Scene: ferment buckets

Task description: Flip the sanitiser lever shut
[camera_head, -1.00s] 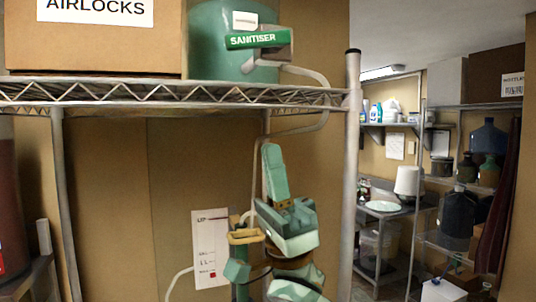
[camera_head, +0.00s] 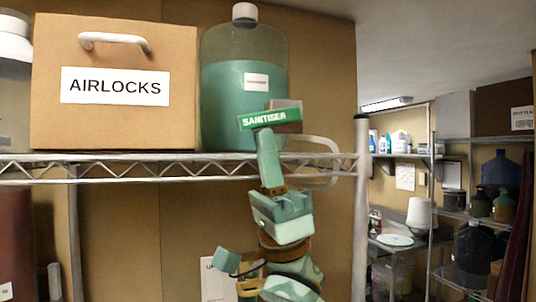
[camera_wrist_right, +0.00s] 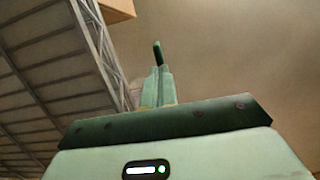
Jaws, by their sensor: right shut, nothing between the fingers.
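The sanitiser lever (camera_head: 258,119) is a green bar with white "SANITISER" lettering. It lies roughly level across the front of a grey tap block (camera_head: 289,104), at the lower right of a jug of green liquid (camera_head: 230,85). My right gripper (camera_head: 264,133) is shut and empty, pointing up just below the lever. Its tip meets or overlaps the lever's lower edge in the head view; I cannot tell whether they touch. In the right wrist view the shut fingers (camera_wrist_right: 157,85) point at a dark green piece (camera_wrist_right: 157,52), probably the lever seen end-on. My left gripper is not in view.
The jug stands on a wire shelf (camera_head: 130,170) beside the cardboard AIRLOCKS box (camera_head: 114,115). A pale hose (camera_head: 330,160) loops from the tap to the right, near the shelf post (camera_head: 361,200). The wire shelf's underside (camera_wrist_right: 50,75) fills the wrist view's left.

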